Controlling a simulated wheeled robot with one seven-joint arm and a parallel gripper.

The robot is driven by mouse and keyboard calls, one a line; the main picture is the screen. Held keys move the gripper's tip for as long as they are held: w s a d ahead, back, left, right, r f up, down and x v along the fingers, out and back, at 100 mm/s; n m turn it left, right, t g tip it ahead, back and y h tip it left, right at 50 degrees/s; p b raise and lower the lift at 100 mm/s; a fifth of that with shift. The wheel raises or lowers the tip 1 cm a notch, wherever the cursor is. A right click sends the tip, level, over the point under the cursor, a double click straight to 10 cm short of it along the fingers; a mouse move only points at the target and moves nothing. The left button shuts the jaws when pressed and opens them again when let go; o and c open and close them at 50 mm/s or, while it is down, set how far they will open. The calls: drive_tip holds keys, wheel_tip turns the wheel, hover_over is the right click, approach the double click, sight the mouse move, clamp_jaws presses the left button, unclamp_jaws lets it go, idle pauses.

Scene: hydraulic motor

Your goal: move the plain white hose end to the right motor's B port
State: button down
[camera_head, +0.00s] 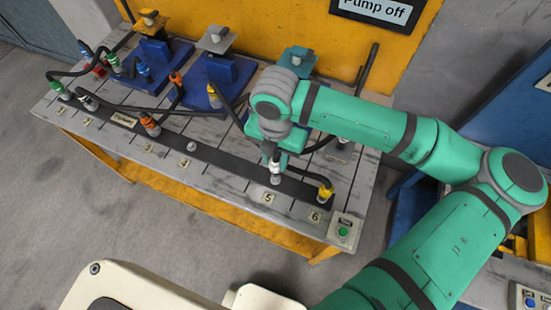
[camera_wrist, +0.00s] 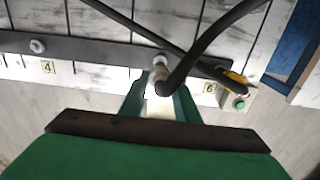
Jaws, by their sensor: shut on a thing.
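The plain white hose end (camera_head: 275,165) is between the fingers of my gripper (camera_head: 271,155), shut on it, at the manifold port by label 5. In the wrist view, my gripper (camera_wrist: 160,103) has the white hose end (camera_wrist: 157,88) between its green fingers, with a black hose curving up and right from it. A light port fitting (camera_wrist: 160,62) shows close beside it; I cannot tell whether they are still joined. The right motor (camera_head: 297,58), teal on top, stands at the back right of the bench. My arm covers much of it, and its B port is hidden.
The dark manifold strip (camera_head: 220,160) runs along the bench (camera_head: 345,190), with a yellow-ended hose (camera_head: 326,193) near label 6. Two other motors (camera_head: 215,40) (camera_head: 152,22) stand left, with coloured hoses. A green button (camera_head: 343,231) is at the front corner. A sign (camera_head: 375,10) reads "Pump off".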

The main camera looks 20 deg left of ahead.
drive_tip(key=c, duration=2.1)
unclamp_jaws()
clamp_jaws()
drive_tip(key=shift+r, duration=4.25)
drive_tip(key=shift+w, duration=0.1)
drive_tip(key=w, duration=1.7)
drive_tip(key=shift+w+d, duration=0.3)
drive_tip(key=shift+w, duration=0.05)
wheel_tip(320, 180, down, 8)
drive_tip(key=shift+f, duration=0.15)
drive_tip(key=shift+f, duration=0.25)
